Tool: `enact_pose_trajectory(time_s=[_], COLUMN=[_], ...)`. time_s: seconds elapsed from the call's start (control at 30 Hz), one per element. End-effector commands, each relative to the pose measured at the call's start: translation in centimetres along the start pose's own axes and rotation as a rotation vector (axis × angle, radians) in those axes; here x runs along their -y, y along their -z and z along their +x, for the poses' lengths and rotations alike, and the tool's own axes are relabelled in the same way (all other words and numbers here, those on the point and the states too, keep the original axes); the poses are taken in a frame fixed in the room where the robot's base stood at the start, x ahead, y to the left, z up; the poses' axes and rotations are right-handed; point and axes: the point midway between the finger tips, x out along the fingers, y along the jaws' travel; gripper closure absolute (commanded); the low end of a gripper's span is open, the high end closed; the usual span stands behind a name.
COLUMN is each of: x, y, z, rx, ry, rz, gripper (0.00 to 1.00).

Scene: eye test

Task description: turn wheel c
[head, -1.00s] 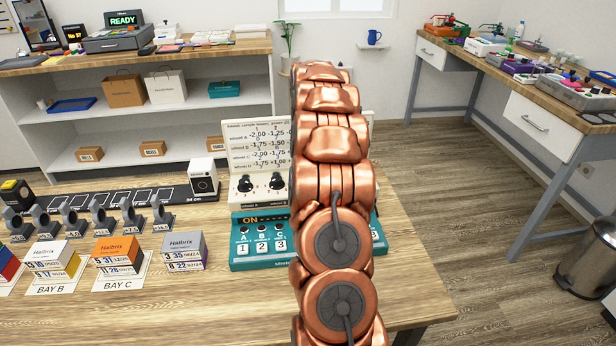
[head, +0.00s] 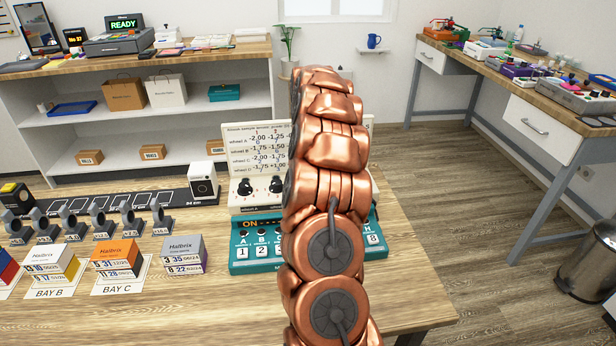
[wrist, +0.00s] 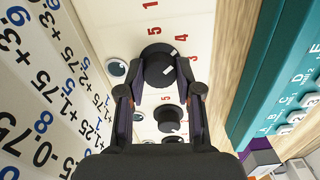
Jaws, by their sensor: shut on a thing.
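In the wrist view my gripper (wrist: 162,80) is shut on a round black wheel knob (wrist: 158,64) with a white pointer mark, one finger on each side. Red numbers surround the knob on the cream panel (wrist: 200,35). Another black knob (wrist: 169,118) shows between the fingers, nearer the wrist. The held knob's letter is not readable. In the head view two black knobs, the left one (head: 245,187) and the right one (head: 276,187), show left of my arm.
A teal box (head: 255,262) with numbered buttons and a lit "ON" display stands before the panel. The settings card (head: 245,135) rises behind. Left are a white device (head: 202,180) and several boxes, including an orange-topped one (head: 117,250). Bare table lies in front.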

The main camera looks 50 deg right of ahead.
Motion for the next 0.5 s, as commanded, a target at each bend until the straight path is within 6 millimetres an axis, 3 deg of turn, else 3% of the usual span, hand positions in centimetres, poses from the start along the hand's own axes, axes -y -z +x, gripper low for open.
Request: enact_pose_trajectory(time_s=[0.5], x=[-0.12], y=[0.15], z=[-0.17], rx=[-0.002], ry=[-0.005], rz=[-0.134], gripper=[1.00])
